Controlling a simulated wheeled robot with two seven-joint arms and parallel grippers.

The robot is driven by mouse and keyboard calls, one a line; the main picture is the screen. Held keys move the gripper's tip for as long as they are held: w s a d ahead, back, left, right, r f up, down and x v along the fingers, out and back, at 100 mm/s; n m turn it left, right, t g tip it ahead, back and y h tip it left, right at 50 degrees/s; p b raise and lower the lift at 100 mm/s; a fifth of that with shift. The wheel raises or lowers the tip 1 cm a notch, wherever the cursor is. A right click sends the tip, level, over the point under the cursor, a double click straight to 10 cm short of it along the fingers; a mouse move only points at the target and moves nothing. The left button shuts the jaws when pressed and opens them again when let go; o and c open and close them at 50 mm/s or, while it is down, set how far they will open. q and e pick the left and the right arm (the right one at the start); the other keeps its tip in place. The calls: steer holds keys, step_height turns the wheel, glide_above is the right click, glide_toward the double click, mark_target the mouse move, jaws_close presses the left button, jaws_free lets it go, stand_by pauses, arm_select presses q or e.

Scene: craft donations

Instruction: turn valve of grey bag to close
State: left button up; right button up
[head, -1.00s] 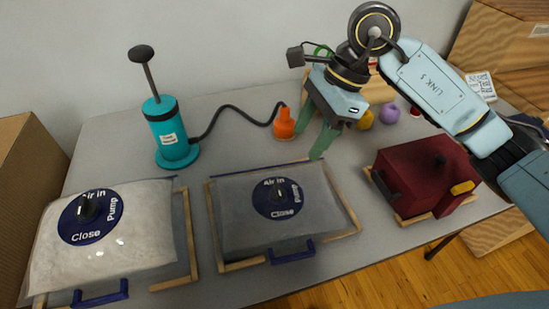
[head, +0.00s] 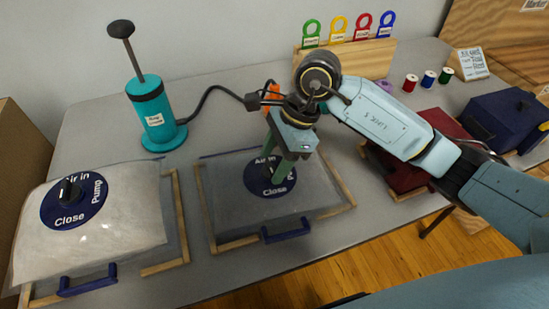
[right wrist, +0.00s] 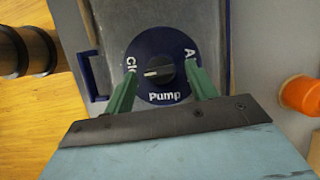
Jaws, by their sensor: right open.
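The grey bag (head: 225,212) lies flat in a wooden frame with a blue handle (head: 285,230) at its near edge. Its round blue valve plate (head: 256,178) carries the words Air in, Pump and Close. In the right wrist view the black valve knob (right wrist: 160,71) has a pale mark on its left half, toward the partly covered Close label. My right gripper (head: 274,176) points down over the plate. In the wrist view its open green fingers (right wrist: 161,75) stand on either side of the knob, apart from it. My left gripper is not in view.
A white bag (head: 110,235) with a similar valve lies left. A teal pump (head: 155,115) with a black hose and orange nozzle (right wrist: 302,95) stands behind. A dark red bag (head: 405,180) and a navy bag (head: 505,115) lie right. A tag rack (head: 345,58) and spools stand at the back.

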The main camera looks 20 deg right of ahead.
steer(key=c, duration=1)
steer(key=shift+m, duration=0.3)
steer(key=o, duration=0.9)
steer(key=shift+o, duration=0.5)
steer(key=shift+d+r, duration=0.15)
steer(key=shift+r, duration=0.15)
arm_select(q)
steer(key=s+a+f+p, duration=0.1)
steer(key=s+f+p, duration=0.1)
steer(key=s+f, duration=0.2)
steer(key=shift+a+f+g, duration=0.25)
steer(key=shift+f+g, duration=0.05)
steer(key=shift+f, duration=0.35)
arm_select(e)
steer(key=v, duration=1.2)
steer(key=shift+s+d+r, duration=0.2)
steer(key=shift+s+r, duration=0.05)
steer(key=shift+r, duration=0.1)
